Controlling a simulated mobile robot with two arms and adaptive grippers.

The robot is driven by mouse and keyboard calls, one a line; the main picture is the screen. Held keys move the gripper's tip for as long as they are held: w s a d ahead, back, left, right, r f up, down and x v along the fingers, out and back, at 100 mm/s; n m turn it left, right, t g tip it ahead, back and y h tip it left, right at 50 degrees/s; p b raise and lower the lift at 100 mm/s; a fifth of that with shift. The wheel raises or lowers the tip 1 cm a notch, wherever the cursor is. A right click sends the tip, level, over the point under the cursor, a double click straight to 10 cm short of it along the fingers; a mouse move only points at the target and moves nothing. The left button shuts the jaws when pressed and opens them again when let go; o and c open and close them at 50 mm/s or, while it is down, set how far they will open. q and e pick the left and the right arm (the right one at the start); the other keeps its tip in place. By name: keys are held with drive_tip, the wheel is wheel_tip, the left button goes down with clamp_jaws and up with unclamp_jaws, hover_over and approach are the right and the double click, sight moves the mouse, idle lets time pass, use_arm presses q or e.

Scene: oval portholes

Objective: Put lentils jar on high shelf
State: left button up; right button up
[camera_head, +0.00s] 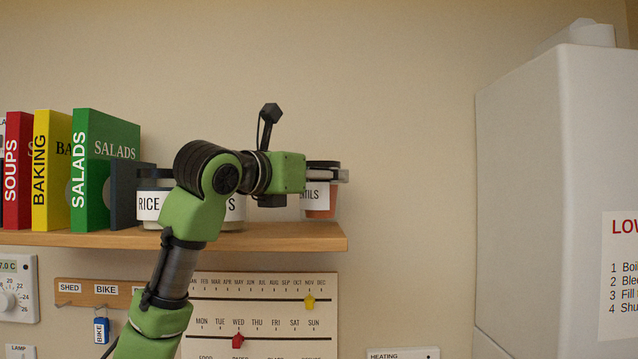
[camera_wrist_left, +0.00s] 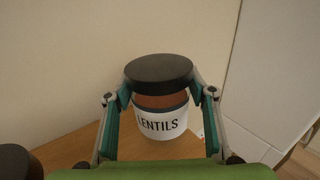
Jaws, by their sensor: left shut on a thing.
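The lentils jar (camera_head: 320,200) has a dark lid, a white label and orange-brown contents. My left gripper (camera_head: 326,175) is shut on it, and the jar is upright at the right end of the wooden high shelf (camera_head: 285,237). In the left wrist view the jar (camera_wrist_left: 160,125) stands between the two fingers of the left gripper (camera_wrist_left: 160,98), with the shelf below and behind it. Its base looks slightly above the shelf top; contact cannot be told. My right gripper is not in view.
A rice jar (camera_head: 149,205) and another jar (camera_head: 236,208), partly hidden by my arm, stand on the shelf. Books (camera_head: 100,170) fill its left part. A large white unit (camera_head: 545,180) stands at right. A planner board (camera_head: 262,315) hangs below.

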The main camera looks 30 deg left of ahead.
use_arm(q)
drive_tip(key=shift+f, duration=0.4)
drive_tip(key=shift+a+f, duration=0.2)
drive_tip(key=shift+a, duration=0.05)
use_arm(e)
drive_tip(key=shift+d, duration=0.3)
use_arm(q)
drive_tip(key=shift+s+d+f, duration=0.1)
drive_tip(key=o, duration=1.7)
drive_tip(key=shift+c, duration=0.2)
drive_tip(key=s+b, duration=0.1)
drive_tip(key=s, duration=0.2)
drive_tip(key=s+b, duration=0.1)
drive_tip(key=s, duration=0.3)
drive_tip(key=s+b, duration=0.1)
drive_tip(key=s, duration=0.2)
drive_tip(key=shift+s+a+b, duration=0.25)
drive_tip(key=shift+s+b, duration=0.1)
drive_tip(key=shift+b, duration=0.05)
drive_tip(key=shift+s, duration=0.65)
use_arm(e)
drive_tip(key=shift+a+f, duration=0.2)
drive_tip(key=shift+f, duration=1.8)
